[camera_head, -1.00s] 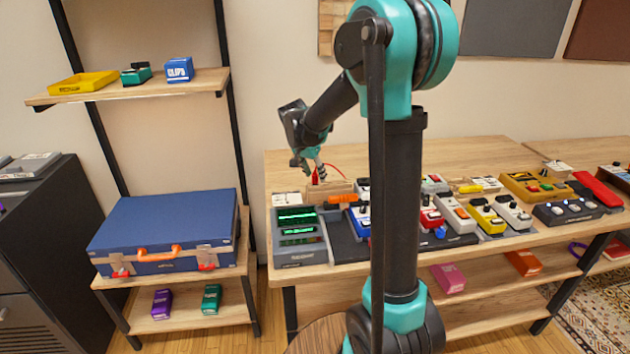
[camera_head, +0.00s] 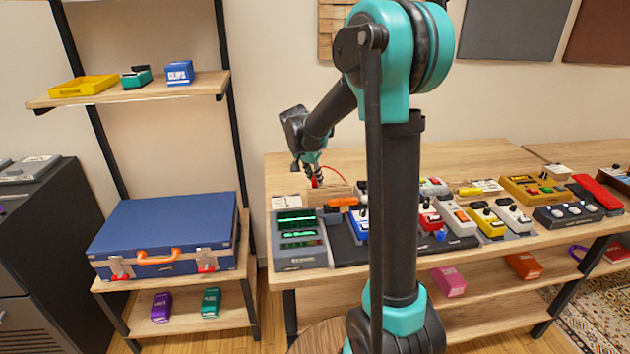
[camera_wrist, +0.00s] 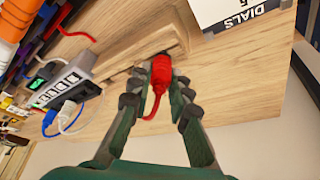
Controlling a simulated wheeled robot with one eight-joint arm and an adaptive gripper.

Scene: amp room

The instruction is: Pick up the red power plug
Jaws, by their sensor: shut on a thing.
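The red power plug (camera_wrist: 161,74) shows in the wrist view between my fingertips, with its red cable curving down and to the left. It is at a wooden block (camera_wrist: 150,48) on the table; I cannot tell whether it touches the block. My gripper (camera_wrist: 160,105) is shut on the plug, one finger on each side. In the head view my gripper (camera_head: 314,182) points down at the back left of the table, and the plug shows as a small red spot (camera_head: 314,183) there. A red cable arcs to the right.
A grey device with green displays (camera_head: 298,240) stands at the table's front left. Several pedals, including a yellow one (camera_head: 487,222), stand to the right.

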